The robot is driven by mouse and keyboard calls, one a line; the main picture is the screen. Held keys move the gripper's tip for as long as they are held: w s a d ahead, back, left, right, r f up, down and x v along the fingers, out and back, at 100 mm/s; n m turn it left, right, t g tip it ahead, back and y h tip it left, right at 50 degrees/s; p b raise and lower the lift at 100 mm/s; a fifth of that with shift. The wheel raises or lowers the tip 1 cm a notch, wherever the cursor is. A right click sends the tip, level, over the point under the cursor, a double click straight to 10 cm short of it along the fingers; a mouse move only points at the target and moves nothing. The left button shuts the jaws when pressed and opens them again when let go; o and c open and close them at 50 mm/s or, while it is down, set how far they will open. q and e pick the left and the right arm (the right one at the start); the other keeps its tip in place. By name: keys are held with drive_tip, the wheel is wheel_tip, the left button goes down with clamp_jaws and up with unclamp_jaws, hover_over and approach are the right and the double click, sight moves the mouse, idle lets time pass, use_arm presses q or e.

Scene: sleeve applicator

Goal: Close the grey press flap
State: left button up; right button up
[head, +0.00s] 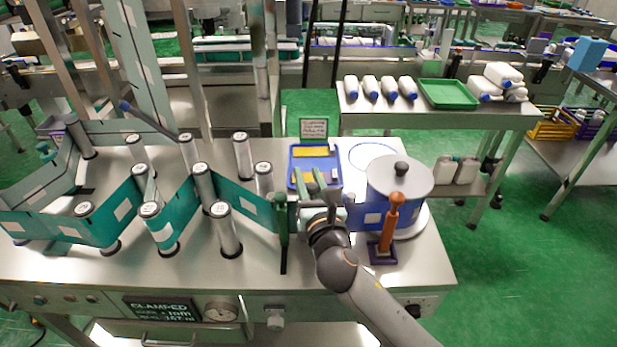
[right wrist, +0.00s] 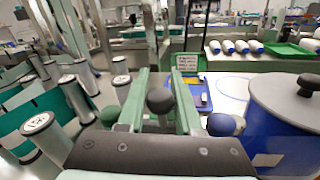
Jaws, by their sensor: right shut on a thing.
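My right gripper (head: 318,186) is over the steel table, left of the blue pot. In the right wrist view its two green fingers (right wrist: 168,100) stand on either side of a dark grey round knob (right wrist: 160,101) and are shut on it. I cannot tell what the knob joins; its base is hidden behind my gripper body. I cannot make out the grey press flap for certain in either view; my wrist hides the table beneath it. My left gripper is out of view.
A green upright handle (head: 281,218) stands just left of my gripper. To the right are a blue pot (head: 371,212) with a grey lid and an orange-handled tool (head: 390,225). A blue tray (head: 315,155) lies behind. Several steel rollers (head: 226,232) with green web stand left.

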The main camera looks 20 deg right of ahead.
clamp_jaws()
idle(0.8)
